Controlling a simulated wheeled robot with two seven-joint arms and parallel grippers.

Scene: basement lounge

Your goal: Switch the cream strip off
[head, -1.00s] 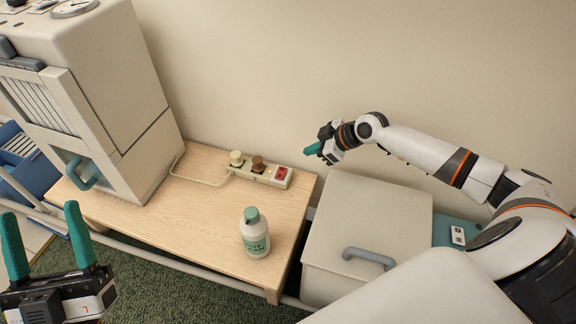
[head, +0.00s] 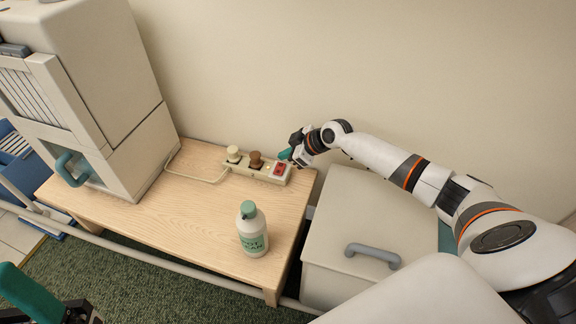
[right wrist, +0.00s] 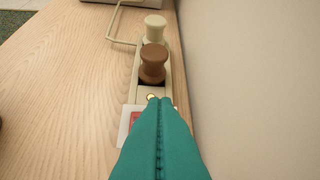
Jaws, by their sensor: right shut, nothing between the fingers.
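The cream strip (head: 243,167) lies along the wall at the back right of the wooden table. A cream plug (head: 233,154) and a brown plug (head: 256,159) stand in it. Its red switch (head: 280,169) is at the right end. My right gripper (head: 284,155) is shut and empty, its green fingertips just above and behind the switch; contact cannot be told. In the right wrist view the closed fingertips (right wrist: 160,101) hide part of the red switch (right wrist: 135,117); the brown plug (right wrist: 153,63) stands beyond. My left gripper is cut off at the lower left, one finger (head: 30,290) showing.
A white bottle (head: 252,230) with a green cap stands on the wooden table (head: 190,215) in front of the strip. A large cream machine (head: 95,90) stands on the left. A cream box (head: 340,225) with a grey handle is to the right. The wall is close behind the strip.

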